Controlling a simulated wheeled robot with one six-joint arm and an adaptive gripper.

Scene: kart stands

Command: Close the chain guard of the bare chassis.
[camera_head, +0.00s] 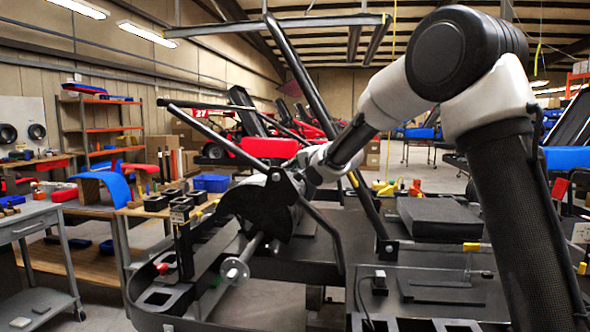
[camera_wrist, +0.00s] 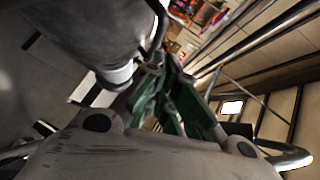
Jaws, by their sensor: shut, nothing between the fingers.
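The bare chassis (camera_head: 215,312) is a low black kart frame with bars, across the lower middle of the head view. A black rounded plate, which looks like the chain guard (camera_head: 262,208), stands raised at its rear, above a grey axle with a round hub (camera_head: 236,270). My gripper (camera_head: 281,174) is at the plate's upper edge; I cannot tell whether it touches. In the wrist view my gripper's green fingers (camera_wrist: 160,75) are together and empty. A large grey surface (camera_wrist: 50,50) lies close beside them at left, too near to name surely. The guard's hinge is hidden.
Upright black bars (camera_head: 305,85) rise from the chassis near my arm. A black seat pad (camera_head: 438,217) lies at right. A workbench (camera_head: 125,212) with small parts and a blue bin (camera_head: 210,183) stands behind left; a grey cart (camera_head: 40,225) is at far left. Red karts stand behind.

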